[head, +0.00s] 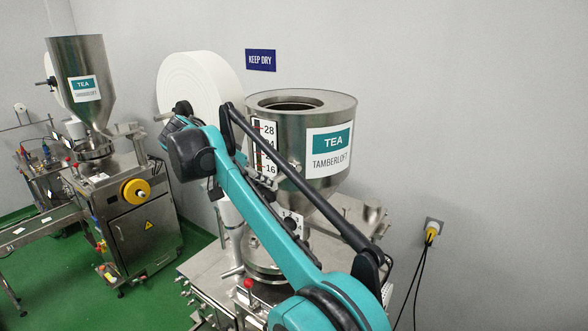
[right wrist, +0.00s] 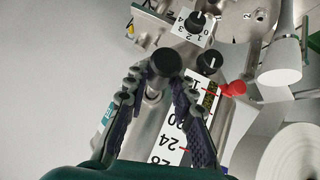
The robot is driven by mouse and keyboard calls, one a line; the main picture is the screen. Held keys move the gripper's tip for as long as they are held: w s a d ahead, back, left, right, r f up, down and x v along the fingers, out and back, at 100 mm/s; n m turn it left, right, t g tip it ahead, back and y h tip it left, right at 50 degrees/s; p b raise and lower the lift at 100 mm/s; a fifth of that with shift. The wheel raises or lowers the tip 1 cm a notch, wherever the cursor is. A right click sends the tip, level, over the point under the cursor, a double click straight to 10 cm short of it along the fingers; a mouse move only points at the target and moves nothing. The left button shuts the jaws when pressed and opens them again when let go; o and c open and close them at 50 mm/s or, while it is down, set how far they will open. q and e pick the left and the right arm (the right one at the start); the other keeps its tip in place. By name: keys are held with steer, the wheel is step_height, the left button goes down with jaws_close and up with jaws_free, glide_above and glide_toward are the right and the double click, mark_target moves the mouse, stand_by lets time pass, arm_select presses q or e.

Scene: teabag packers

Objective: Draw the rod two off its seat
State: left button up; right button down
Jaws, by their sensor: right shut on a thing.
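My right gripper (right wrist: 165,88) is shut on a metal rod with a round black end (right wrist: 164,62), which shows between the two fingers in the right wrist view. The gripper also shows in the head view (head: 263,182), partly behind my teal arm, close to the front of the steel hopper (head: 338,108). The rod cannot be made out in the head view. A "2" mark (right wrist: 247,15) shows on a steel plate at the top of the wrist view. I cannot tell whether the rod touches a seat. My left gripper is out of view.
A level gauge (right wrist: 172,140) runs beside the fingers, with black dial knobs (right wrist: 197,21) and a red knob (right wrist: 234,89) near. A white paper roll (head: 196,77) stands behind left. Another tea machine (head: 137,215) stands at left. The green floor (head: 160,290) between is clear.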

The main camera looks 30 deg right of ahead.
steer(key=shift+s+a, duration=0.35)
steer(key=shift+a, duration=0.55)
steer(key=shift+s+a, duration=0.35)
steer(key=shift+a, duration=0.5)
